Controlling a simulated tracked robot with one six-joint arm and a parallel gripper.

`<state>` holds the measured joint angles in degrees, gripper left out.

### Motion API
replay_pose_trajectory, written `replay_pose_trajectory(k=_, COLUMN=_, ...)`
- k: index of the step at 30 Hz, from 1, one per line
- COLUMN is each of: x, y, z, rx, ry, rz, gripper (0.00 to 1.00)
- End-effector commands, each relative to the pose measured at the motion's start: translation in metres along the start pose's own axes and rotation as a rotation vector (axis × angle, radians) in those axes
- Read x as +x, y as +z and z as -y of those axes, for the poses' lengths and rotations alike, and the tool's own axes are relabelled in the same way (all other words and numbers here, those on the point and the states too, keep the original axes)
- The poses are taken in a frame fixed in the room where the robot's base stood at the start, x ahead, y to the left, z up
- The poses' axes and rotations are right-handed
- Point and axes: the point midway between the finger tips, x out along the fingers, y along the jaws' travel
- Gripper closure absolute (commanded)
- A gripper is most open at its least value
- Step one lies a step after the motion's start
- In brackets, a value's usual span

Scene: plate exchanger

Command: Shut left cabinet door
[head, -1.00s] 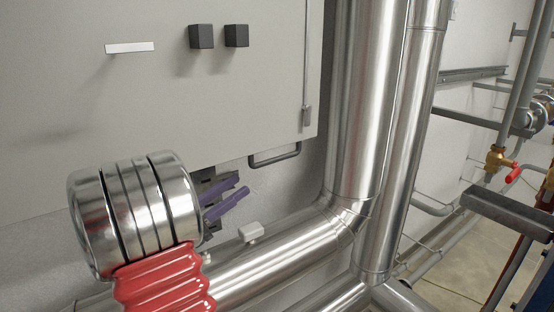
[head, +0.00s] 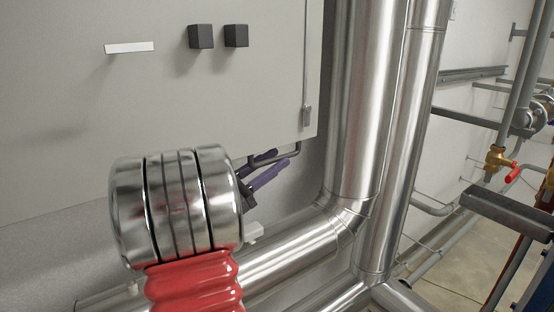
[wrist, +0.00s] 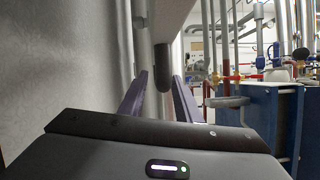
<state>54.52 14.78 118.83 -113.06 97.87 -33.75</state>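The large grey cabinet front (head: 150,90) fills the upper left of the head view. It has a white label, two black knobs and a rod along its right edge. I cannot tell which door this is or how far it stands open. A dark bar handle (head: 296,150) sits below its lower edge, partly hidden by my gripper. My gripper (head: 285,160) has its purple fingers apart, close to the handle. In the wrist view the dark rounded bar (wrist: 162,68) shows between and beyond the open fingers (wrist: 158,95); contact is not visible.
Thick silver pipes (head: 366,100) stand just right of the cabinet, and another silver pipe (head: 290,252) runs below my gripper. A grey wall lies close on the left in the wrist view. A blue unit (wrist: 258,110) stands at the right there.

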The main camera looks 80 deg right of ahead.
Motion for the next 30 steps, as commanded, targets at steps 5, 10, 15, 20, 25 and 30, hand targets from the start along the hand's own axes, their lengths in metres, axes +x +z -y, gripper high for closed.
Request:
replay_pose_trajectory(k=5, x=0.0118, y=-0.0002, z=0.0004, rx=-0.001, ry=0.0, rz=0.0, gripper=0.7)
replay_pose_trajectory(k=10, x=0.0129, y=-0.0001, z=0.0002, rx=-0.001, ry=0.0, rz=0.0, gripper=0.7)
replay_pose_trajectory(k=15, x=0.0127, y=-0.0001, z=0.0002, rx=-0.001, ry=0.0, rz=0.0, gripper=0.74)
replay_pose_trajectory(k=20, x=0.0127, y=-0.0001, z=0.0002, rx=-0.001, ry=0.0, rz=0.0, gripper=0.85)
replay_pose_trajectory(k=25, x=0.0127, y=-0.0001, z=0.0003, rx=-0.001, ry=0.0, rz=0.0, gripper=0.97)
replay_pose_trajectory(k=30, x=0.0126, y=-0.0002, z=0.0003, rx=-0.001, ry=0.0, rz=0.0, gripper=1.0)
